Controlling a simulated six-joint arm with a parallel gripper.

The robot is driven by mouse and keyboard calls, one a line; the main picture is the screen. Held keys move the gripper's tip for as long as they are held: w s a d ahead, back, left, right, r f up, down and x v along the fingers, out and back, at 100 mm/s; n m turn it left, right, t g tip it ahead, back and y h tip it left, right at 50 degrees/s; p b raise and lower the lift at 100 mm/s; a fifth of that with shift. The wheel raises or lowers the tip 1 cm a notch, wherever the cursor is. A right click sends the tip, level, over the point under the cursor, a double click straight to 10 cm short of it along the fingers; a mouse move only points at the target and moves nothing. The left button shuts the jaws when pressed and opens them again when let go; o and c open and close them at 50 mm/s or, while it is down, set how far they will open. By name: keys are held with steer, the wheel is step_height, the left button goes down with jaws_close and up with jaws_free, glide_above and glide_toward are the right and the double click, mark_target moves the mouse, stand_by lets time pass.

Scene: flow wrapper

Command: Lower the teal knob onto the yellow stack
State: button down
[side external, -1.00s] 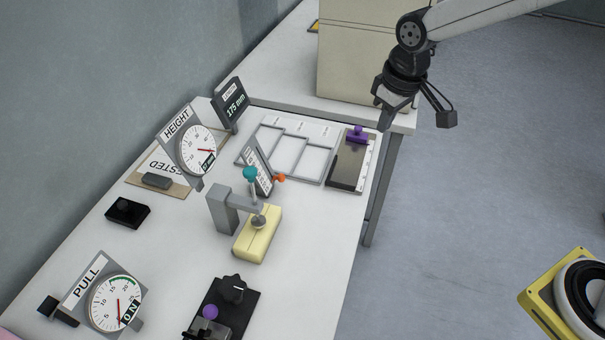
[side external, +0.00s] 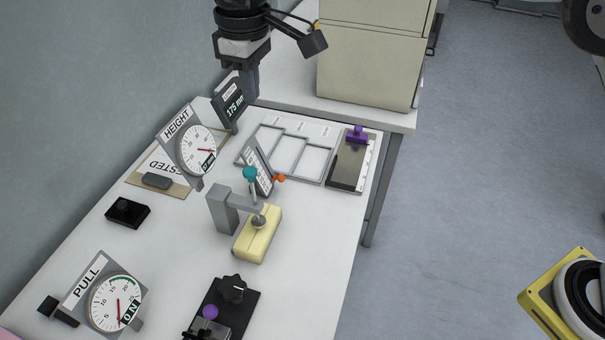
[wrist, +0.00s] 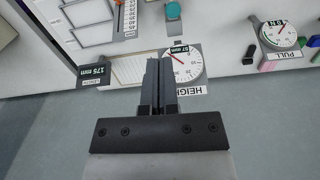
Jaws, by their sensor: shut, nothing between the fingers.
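The teal knob (side external: 250,173) sits on top of a thin upright rod at a grey stand (side external: 222,208). It also shows at the top edge of the wrist view (wrist: 173,10). The yellow stack (side external: 256,242) lies on the table under the stand's arm. A round grey foot appears over the stack's top; I cannot tell whether it touches. My gripper (side external: 252,94) is shut and empty, high above the table's far side, behind and above the knob and apart from it. Its closed fingers (wrist: 160,64) point towards the height dial in the wrist view.
The height dial (side external: 197,150) and a 175 mm display (side external: 235,106) stand near the wall, close below my gripper. A tilted card (side external: 257,172) and an orange knob (side external: 280,177) stand close by the teal knob. The pull dial (side external: 116,303) is at front left.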

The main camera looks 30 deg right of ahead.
mark_target(250, 171)
steer(key=shift+s+a+r+n, duration=0.2)
steer(key=shift+a+r, duration=0.1)
steer(key=shift+a, duration=0.3)
steer(key=shift+s+a+r+n, duration=0.1)
steer(key=shift+s+a+r, duration=0.15)
steer(key=shift+a, duration=0.3)
steer(key=shift+f, duration=0.1)
step_height(250, 171, down, 14)
steer(key=shift+r, duration=0.1)
steer(key=shift+f, duration=1.05)
steer(key=shift+r, duration=0.15)
